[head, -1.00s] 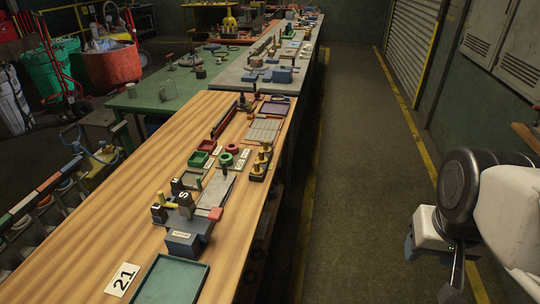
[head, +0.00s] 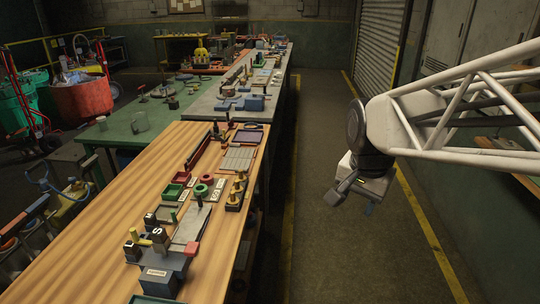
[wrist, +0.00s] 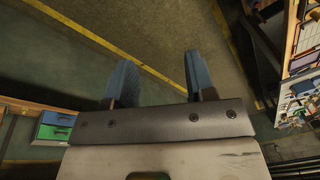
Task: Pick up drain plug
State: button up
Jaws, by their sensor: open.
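My gripper (head: 352,199) hangs over the aisle floor, right of the wooden bench (head: 95,215) and well apart from it. In the wrist view its two blue fingers (wrist: 159,65) are spread with nothing between them. I cannot tell for sure which item is the drain plug. Candidates on the bench are small: a green ring (head: 201,190), a red ring (head: 207,179), brass-coloured posts (head: 237,190) in a dark holder, and dark knobbed pieces (head: 159,234) by a grey-blue block (head: 158,275).
A red tray (head: 172,192) and a grey slatted panel (head: 238,158) lie on the bench. A green table (head: 110,132) and a grey bench (head: 225,100) with several tools stand beyond. The aisle floor (head: 320,250) is clear; a roller shutter (head: 378,45) is at right.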

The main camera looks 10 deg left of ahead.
jog(key=w+a+m, duration=0.3)
jog(key=w+a, duration=0.3)
jog(key=w, duration=0.2)
jog(key=m+g, duration=0.2)
jog(key=m, duration=1)
send_over(232, 192)
jog(key=f, duration=1.6)
jog(key=shift+s+d+f, duration=0.1)
jog(key=shift+d+f, duration=0.05)
jog(key=shift+d, duration=0.05)
jog(key=shift+a+f, duration=0.15)
jog(key=shift+a, duration=0.1)
jog(key=shift+f, duration=0.1)
jog(key=shift+f, duration=1.15)
